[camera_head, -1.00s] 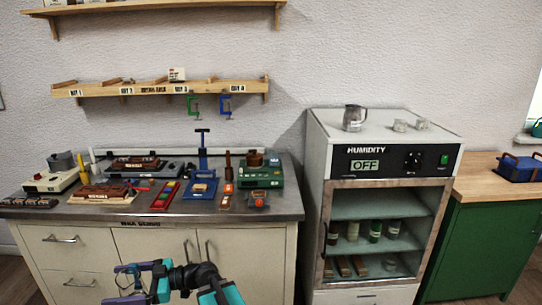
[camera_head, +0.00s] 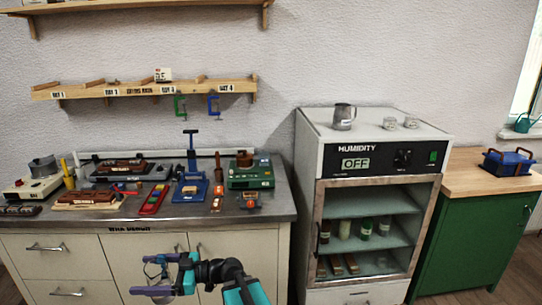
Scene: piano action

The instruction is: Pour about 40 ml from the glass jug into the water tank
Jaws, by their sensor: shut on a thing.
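My gripper (camera_head: 157,274), with teal and purple fingers, is low in front of the workbench. It is shut on a clear, thin-outlined thing that looks like the glass jug (camera_head: 155,269); its level and any liquid inside are too faint to tell. The humidity cabinet (camera_head: 372,148) stands to the right of the bench, its display reading OFF. I cannot pick out the water tank for certain in this view.
On the cabinet top stand a metal pitcher (camera_head: 344,117) and two small clear cups. The workbench (camera_head: 275,207) is crowded with tools and trays. A blue box (camera_head: 508,163) sits on the wooden-topped green cabinet (camera_head: 465,215). A shelf (camera_head: 145,90) hangs above the bench.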

